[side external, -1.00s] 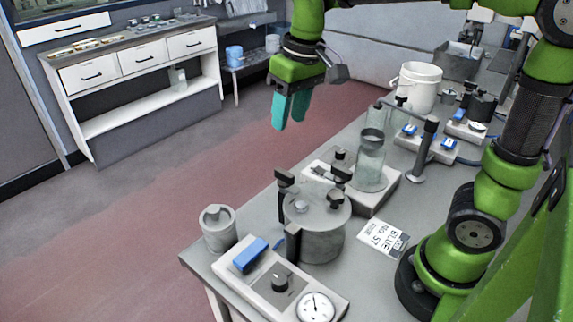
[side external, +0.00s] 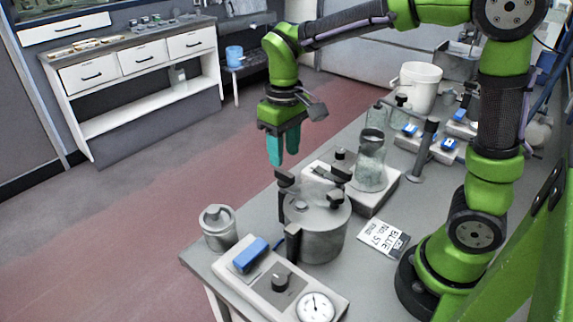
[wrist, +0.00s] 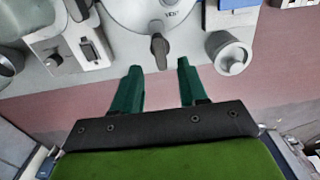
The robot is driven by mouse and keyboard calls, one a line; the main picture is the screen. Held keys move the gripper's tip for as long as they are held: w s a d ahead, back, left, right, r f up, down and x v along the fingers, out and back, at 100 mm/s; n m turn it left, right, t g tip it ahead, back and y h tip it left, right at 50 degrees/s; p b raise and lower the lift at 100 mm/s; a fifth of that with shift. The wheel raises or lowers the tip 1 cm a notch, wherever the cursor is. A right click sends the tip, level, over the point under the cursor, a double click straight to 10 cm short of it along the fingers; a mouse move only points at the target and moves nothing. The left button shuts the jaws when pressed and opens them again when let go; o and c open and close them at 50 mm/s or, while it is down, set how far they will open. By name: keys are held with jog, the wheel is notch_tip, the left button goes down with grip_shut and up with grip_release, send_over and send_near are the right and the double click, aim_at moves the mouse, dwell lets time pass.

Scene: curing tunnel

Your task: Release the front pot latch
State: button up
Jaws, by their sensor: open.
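The metal pot (side external: 318,232) stands on the bench with a lidded top and several black latches and handles around its rim. A black latch (side external: 284,183) rises at the pot's left side in the side view. In the wrist view a dark latch (wrist: 158,48) sticks out from the pot's rim (wrist: 125,18), just ahead of the gap between my fingers. My gripper (side external: 284,158) is open and empty, its teal fingers pointing down above and beside that latch. In the wrist view my gripper (wrist: 159,68) shows both fingertips apart from the latch.
A grey canister (side external: 218,228) stands left of the pot. A control box (side external: 262,275) with a blue switch, knob and gauge sits in front. A glass jar (side external: 370,165) stands on a base behind the pot. The red floor beside the bench is clear.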

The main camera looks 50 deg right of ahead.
aim_at(284, 172)
notch_tip(284, 172, down, 5)
dwell(0.3)
grip_shut()
